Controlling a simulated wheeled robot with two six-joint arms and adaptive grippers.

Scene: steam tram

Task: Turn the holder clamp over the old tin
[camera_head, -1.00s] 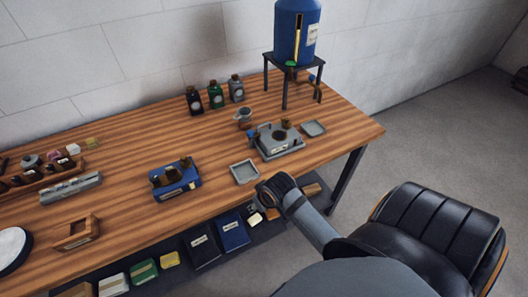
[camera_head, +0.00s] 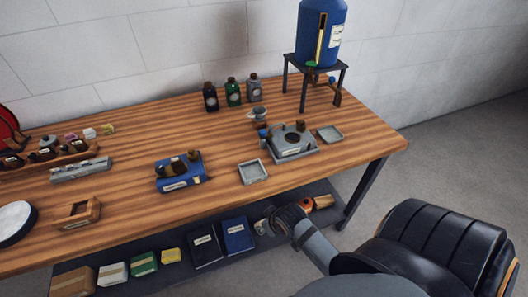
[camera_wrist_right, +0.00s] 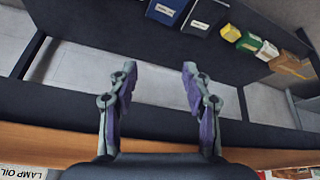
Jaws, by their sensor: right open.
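A grey labelled device (camera_head: 292,142) with a dark round knob on top stands near the right end of the bench. A blue labelled device (camera_head: 179,173) with dark and brown round parts on top stands further left. I cannot tell which one has the holder clamp or the old tin. My right gripper (camera_head: 266,224) is low in front of the bench's front edge, by the lower shelf, away from both devices. The right wrist view shows its two fingers (camera_wrist_right: 158,75) spread with nothing between them. My left gripper is not in view.
A shallow grey tray (camera_head: 253,181) and another tray (camera_head: 330,134) flank the grey device. A blue tank (camera_head: 315,40) on a stand and several bottles (camera_head: 232,92) stand behind. The lower shelf (camera_wrist_right: 120,115) holds books (camera_head: 238,236) and boxes.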

